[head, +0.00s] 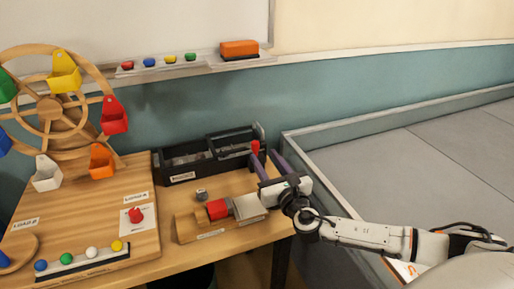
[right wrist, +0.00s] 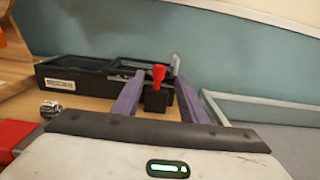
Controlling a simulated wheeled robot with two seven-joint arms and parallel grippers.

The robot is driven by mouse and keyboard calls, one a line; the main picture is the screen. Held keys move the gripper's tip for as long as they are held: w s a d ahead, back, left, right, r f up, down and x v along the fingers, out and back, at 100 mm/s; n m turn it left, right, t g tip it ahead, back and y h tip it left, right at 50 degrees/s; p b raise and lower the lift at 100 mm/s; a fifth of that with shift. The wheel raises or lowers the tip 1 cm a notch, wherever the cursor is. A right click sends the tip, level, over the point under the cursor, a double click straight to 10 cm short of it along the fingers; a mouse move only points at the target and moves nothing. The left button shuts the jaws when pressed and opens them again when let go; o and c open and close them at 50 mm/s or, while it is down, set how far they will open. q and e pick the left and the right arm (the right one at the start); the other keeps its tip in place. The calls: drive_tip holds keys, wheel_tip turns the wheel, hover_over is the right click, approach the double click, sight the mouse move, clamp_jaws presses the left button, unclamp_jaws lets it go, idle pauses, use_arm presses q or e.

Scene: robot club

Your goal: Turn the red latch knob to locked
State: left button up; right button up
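A red star-shaped knob (head: 135,214) sits on a white card on the wooden board at the left; its marking is too small to read. A second red knob, an upright lever (head: 255,148), stands at the right end of the black tray. In the right wrist view this red lever (right wrist: 158,74) rises from a small black block, between the lines of my fingers. My right gripper (head: 265,160) is open, with purple fingers pointing at the lever. I cannot tell whether the fingertips reach it. I see no grip on it. My left gripper is not in view.
A black divided tray (head: 176,178) stands against the wall. A wooden wheel with coloured buckets (head: 58,113) stands left. A low-walled grey floor area is right.

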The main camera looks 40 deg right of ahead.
sight(257, 146)
drive_tip(key=x, duration=0.4)
drive_tip(key=shift+w, duration=0.25)
drive_tip(key=shift+w+d+f, duration=0.1)
drive_tip(key=shift+w+d, duration=0.05)
drive_tip(key=shift+w, duration=0.5)
clamp_jaws()
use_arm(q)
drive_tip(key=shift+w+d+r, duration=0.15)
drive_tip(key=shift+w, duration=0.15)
